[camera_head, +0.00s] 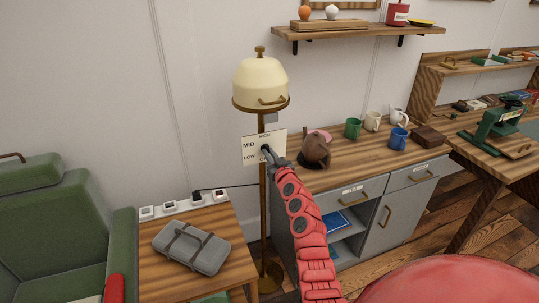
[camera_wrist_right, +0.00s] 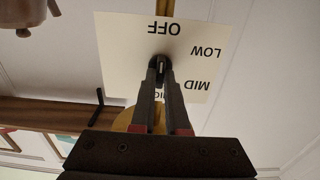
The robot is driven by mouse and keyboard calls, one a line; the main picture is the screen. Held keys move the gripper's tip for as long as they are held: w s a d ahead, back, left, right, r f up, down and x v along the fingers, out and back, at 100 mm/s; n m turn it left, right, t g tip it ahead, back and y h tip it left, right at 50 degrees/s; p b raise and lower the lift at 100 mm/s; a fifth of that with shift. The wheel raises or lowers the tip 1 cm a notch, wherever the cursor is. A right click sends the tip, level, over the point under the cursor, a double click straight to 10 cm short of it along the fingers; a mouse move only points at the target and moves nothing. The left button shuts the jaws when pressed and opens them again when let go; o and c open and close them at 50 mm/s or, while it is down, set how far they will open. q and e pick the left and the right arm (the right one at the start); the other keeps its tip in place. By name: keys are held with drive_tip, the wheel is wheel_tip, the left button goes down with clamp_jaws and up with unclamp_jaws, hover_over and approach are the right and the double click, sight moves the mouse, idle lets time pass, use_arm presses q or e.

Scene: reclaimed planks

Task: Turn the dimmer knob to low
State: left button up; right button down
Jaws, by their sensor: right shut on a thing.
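The dimmer plate (camera_head: 251,147) is a pale card on the brass pole of a floor lamp (camera_head: 261,82). The small dark knob (camera_wrist_right: 158,66) sits at the plate's middle. My right gripper (camera_wrist_right: 159,80) is shut on the knob, one finger on each side; it also shows in the head view (camera_head: 268,154). Which mark the knob points to, I cannot tell. My left gripper is not in view.
A desk (camera_head: 350,163) with several mugs and a brown rounded object (camera_head: 316,150) stands just right of the lamp. A low side table (camera_head: 176,277) with a grey case (camera_head: 191,248) stands to the left, near a green armchair (camera_head: 50,230). A wall shelf (camera_head: 350,32) hangs above.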

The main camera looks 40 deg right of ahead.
drive_tip(key=shift+m, duration=0.3)
drive_tip(key=m, duration=1.1)
drive_tip(key=shift+d+f, duration=0.15)
idle(0.5)
drive_tip(key=c, duration=0.9)
unclamp_jaws()
drive_tip(key=shift+s, duration=0.15)
